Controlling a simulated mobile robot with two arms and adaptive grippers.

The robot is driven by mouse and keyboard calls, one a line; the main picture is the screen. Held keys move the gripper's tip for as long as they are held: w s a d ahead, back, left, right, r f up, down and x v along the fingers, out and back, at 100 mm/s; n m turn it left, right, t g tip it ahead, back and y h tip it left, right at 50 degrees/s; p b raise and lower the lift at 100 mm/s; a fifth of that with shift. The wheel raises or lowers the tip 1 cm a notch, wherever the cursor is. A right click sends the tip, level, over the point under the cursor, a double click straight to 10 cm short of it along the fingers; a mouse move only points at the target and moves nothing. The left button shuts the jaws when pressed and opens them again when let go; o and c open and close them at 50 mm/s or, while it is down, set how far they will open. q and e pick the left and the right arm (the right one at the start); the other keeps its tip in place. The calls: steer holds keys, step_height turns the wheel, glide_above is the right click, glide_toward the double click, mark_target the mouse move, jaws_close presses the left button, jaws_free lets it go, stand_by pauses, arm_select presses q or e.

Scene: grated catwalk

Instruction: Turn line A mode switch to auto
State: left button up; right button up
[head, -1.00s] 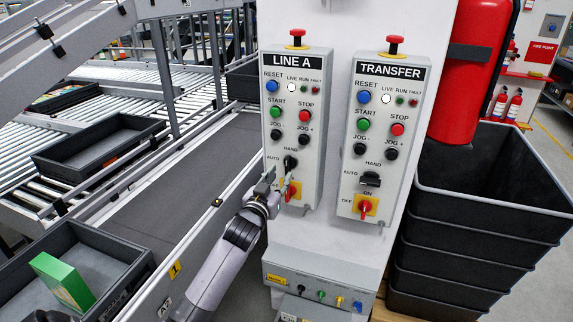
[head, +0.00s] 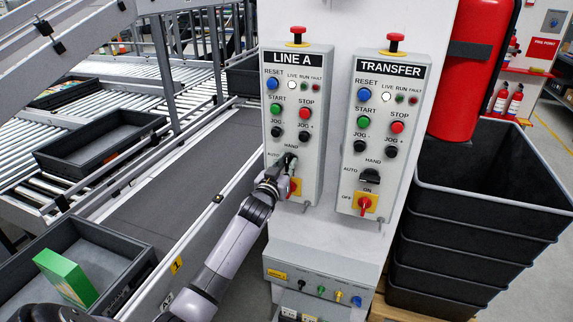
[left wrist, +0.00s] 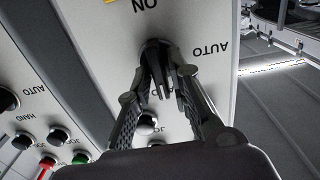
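The grey LINE A panel (head: 309,185) is on the left of a white column. Its black mode switch (head: 291,159) sits below the HAND label, with AUTO to its left. My left gripper (head: 283,166) reaches it from the lower left and partly covers it. In the left wrist view, upside down, the switch knob (left wrist: 155,50) shows between the two fingertips of my left gripper (left wrist: 162,72). The fingers are drawn together on its bar. AUTO is at the right there; the exact knob angle is hard to tell. My right gripper is out of view.
The similar TRANSFER panel (head: 346,187) stands close to the right. A red-and-yellow on/off switch (head: 295,187) is just below the LINE A mode switch. A conveyor (head: 160,190) runs at left, and stacked black crates (head: 470,205) stand at right.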

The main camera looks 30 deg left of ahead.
arm_select(q)
jaws_close()
stand_by(0.4)
steer(key=n+p, duration=0.1)
steer(key=n, duration=0.3)
steer(key=shift+a, duration=0.1)
steer(key=n, duration=0.4)
steer(key=n+p, duration=0.1)
steer(key=n, duration=0.4)
steer(key=n+p, duration=0.1)
steer(key=n, duration=0.3)
steer(key=shift+a+f+n, duration=0.2)
steer(key=shift+f+n, duration=0.05)
steer(key=shift+n, duration=0.15)
stand_by(0.3)
